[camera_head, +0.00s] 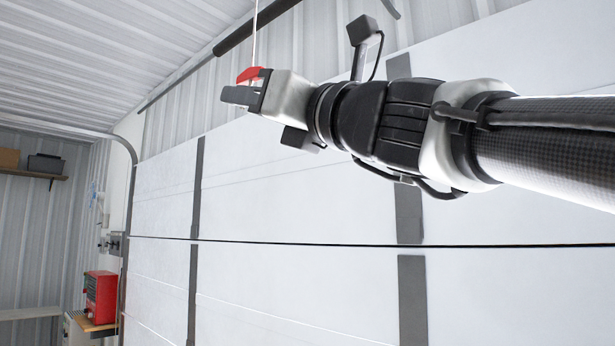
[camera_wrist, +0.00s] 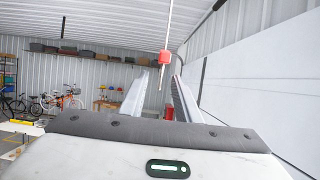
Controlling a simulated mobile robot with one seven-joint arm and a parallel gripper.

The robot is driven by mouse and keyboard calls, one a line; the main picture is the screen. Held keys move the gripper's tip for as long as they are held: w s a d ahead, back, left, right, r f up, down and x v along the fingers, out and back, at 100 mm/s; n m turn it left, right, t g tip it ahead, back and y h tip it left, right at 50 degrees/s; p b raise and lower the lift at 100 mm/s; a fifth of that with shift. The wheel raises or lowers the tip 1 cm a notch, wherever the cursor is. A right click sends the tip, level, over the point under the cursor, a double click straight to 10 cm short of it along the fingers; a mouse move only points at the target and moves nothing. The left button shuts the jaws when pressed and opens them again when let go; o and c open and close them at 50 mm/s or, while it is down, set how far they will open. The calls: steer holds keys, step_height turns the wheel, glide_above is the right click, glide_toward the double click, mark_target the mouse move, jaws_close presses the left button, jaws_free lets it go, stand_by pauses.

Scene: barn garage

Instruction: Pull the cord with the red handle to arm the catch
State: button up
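The cord (camera_head: 255,35) hangs down from above, with the red handle (camera_head: 250,73) at its lower end. In the wrist view the red handle (camera_wrist: 165,57) hangs on the cord (camera_wrist: 169,25), and a thin grey piece extends below it. My gripper (camera_head: 238,95) points left at the handle's height, with the handle just above and partly behind its fingers. In the wrist view my gripper (camera_wrist: 162,80) is open, its two fingers apart, with the handle seen in line with the gap between them. Whether a finger touches the handle cannot be told.
A white sectional garage door (camera_head: 290,200) stands close behind my arm. A dark tube (camera_head: 255,28) runs along the top of the wall. A red box (camera_head: 100,297) sits on a small shelf at lower left. Bicycles (camera_wrist: 60,102) stand far back. The space left of my gripper is clear.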

steer(key=b+v, duration=0.3)
steer(key=v, duration=1.4)
steer(key=shift+s, duration=0.2)
steer(key=shift+w+f, duration=0.1)
steer(key=shift+f, duration=0.1)
steer(key=w+f+n+g+h+p, duration=0.1)
steer(key=w+f+n+h, duration=0.2)
steer(key=f, duration=0.6)
steer(key=w+a+f+n+g+h+p, duration=0.1)
steer(key=f+n+g+h, duration=0.15)
steer(key=f+n, duration=0.45)
steer(key=w+f+n+g+h, duration=0.1)
steer(key=f+n+h, duration=0.2)
steer(key=f, duration=0.8)
steer(key=s+d+f+n+g+h, duration=0.1)
steer(key=s+d+f+n+h, duration=0.1)
steer(key=f, duration=0.5)
steer(key=s+d+f+n+g+h+p, duration=0.1)
steer(key=d+f+n+g+h, duration=0.1)
steer(key=d+f+n, duration=0.4)
steer(key=s+d+f+n+g+h+p, duration=0.1)
steer(key=d+f+n+h, duration=0.3)
steer(key=f, duration=0.5)
steer(key=shift+s+f+n+h, duration=0.2)
steer(key=shift+s+n+h, duration=0.15)
steer(key=shift+s+n, duration=0.35)
